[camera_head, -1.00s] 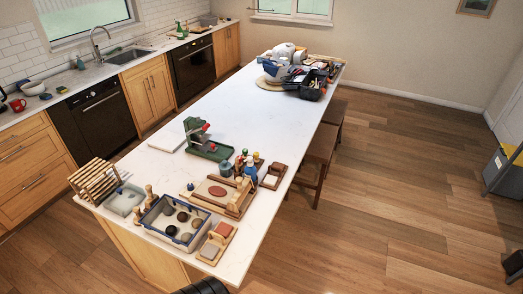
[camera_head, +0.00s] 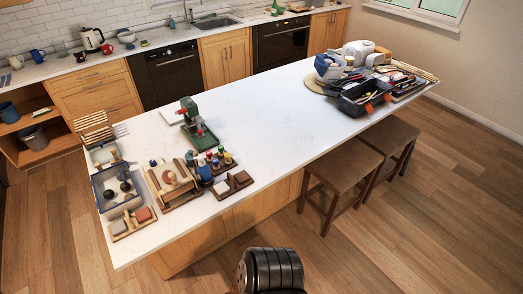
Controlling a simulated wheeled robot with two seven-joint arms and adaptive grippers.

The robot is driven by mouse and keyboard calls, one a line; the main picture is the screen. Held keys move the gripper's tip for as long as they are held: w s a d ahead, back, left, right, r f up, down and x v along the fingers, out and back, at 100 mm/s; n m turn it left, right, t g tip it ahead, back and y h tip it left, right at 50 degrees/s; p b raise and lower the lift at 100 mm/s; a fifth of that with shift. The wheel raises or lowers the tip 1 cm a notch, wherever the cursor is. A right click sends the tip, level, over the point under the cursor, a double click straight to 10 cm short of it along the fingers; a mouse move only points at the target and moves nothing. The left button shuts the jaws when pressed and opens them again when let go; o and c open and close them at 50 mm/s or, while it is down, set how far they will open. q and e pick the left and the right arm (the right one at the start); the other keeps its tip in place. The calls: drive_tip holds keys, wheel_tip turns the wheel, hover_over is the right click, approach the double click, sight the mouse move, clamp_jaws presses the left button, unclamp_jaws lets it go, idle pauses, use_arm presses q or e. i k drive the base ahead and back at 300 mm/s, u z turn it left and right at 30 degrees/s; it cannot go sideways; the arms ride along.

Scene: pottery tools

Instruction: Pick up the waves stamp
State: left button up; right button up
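I cannot single out the waves stamp at this size. Small pottery pieces crowd the left end of the white island. A blue-rimmed tray (camera_head: 106,194) holds dark round pieces. Below it, a wooden holder (camera_head: 121,227) carries a grey block and a reddish block (camera_head: 143,214). To its right is a wooden board with a roller (camera_head: 172,186). Farther right, a small wooden tray (camera_head: 243,178) has a pale block (camera_head: 221,187) beside it. A dark ribbed part of mine shows at the bottom edge. Neither gripper is in view.
A green press (camera_head: 193,118) and several small bottles (camera_head: 210,161) stand behind the boards. The middle of the white island (camera_head: 275,115) is clear.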

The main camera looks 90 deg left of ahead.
sight(221, 148)
drive_tip(key=i, duration=0.75)
drive_tip(key=u, duration=4.3)
